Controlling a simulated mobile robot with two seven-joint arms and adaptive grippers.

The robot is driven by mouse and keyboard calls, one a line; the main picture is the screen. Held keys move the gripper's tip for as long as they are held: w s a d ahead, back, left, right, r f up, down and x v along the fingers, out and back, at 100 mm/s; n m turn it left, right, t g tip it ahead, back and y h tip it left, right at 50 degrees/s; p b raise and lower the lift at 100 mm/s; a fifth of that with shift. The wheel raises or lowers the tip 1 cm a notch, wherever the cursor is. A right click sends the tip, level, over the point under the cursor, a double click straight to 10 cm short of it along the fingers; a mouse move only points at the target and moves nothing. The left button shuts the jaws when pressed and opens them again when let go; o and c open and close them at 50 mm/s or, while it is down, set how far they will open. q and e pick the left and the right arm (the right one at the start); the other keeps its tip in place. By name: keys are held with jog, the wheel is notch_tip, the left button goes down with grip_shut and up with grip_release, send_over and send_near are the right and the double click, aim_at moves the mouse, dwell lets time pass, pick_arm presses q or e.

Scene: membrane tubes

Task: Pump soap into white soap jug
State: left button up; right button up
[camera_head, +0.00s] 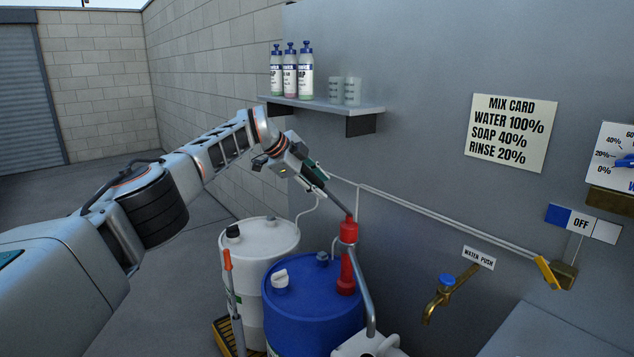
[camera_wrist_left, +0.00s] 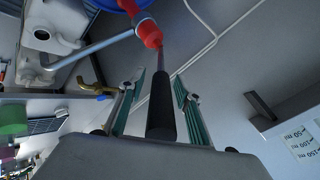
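The red hand pump (camera_head: 347,272) stands on top of the blue drum (camera_head: 305,315). It also shows in the wrist view (camera_wrist_left: 148,32). Its grey spout (camera_head: 366,300) curves down toward a white jug (camera_head: 367,346), cut off at the bottom edge. In the wrist view the spout reaches a white jug (camera_wrist_left: 34,68); whether its tip is inside the mouth is unclear. My left gripper (camera_head: 316,180) is at the pump's lever. In the wrist view its green-padded fingers (camera_wrist_left: 160,100) stand apart on both sides of the black handle (camera_wrist_left: 161,108), with gaps visible. My right gripper is not in view.
A white drum (camera_head: 268,240) stands beside the blue drum. A shelf (camera_head: 325,106) with bottles and clear cups is on the wall above. A brass tap (camera_head: 438,298) and a pipe with a yellow handle (camera_head: 546,272) are at right. Another white jug (camera_wrist_left: 55,24) shows in the wrist view.

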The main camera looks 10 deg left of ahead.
pick_arm(q)
jog(key=shift+v, duration=0.9)
jog(key=v, duration=1)
jog(key=shift+r, duration=0.1)
